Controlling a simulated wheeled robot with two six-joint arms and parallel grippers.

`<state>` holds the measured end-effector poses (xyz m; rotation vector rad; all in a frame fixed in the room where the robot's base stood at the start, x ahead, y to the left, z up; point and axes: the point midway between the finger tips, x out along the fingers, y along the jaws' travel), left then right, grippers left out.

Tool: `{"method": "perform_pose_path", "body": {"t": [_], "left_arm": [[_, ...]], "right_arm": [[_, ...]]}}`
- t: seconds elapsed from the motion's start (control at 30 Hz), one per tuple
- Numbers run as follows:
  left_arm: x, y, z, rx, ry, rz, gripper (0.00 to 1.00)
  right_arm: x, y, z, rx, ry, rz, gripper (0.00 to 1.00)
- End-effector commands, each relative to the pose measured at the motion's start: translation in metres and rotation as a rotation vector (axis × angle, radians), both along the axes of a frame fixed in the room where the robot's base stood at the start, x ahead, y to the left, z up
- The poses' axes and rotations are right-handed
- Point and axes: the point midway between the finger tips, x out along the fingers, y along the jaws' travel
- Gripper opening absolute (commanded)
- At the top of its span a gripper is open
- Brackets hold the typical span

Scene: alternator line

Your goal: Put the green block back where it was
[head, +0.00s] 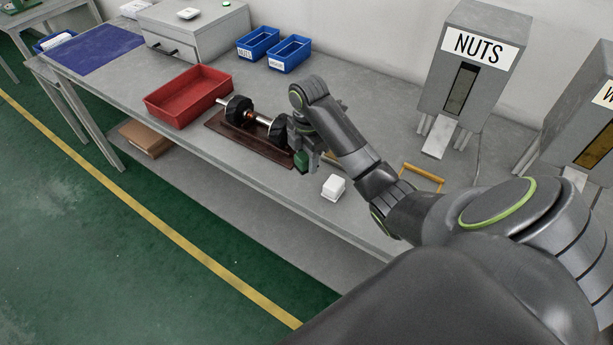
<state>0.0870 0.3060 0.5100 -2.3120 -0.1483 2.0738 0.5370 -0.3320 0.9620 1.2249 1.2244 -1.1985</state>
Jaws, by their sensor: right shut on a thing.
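The green block (301,161) shows as a small dark green piece under the end of my right arm, by the right end of the dark brown board. My right gripper (304,153) is shut on it, partly hidden by its own wrist. Whether the block touches the table or board cannot be told. A shaft with black round parts (257,120) lies on the brown board (226,128). My left gripper is not in view.
A red tray (170,112) stands left of the board. Two blue bins (262,50) stand behind. The NUTS dispenser (452,95) stands back right. Bare table lies behind the arm.

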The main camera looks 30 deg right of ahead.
Motion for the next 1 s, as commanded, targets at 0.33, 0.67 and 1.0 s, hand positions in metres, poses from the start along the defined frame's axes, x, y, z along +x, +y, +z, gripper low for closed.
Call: {"method": "perform_pose_path", "body": {"t": [0.33, 0.67, 1.0], "left_arm": [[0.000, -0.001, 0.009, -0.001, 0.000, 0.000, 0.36], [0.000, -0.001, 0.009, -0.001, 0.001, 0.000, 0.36], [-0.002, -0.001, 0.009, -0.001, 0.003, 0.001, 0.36]], "right_arm": [[0.000, 0.001, -0.044, 0.002, 0.001, -0.001, 0.15], [0.000, 0.000, -0.049, -0.001, 0.000, -0.001, 0.15], [0.000, 0.000, -0.052, 0.000, 0.000, -0.001, 0.62]]}}
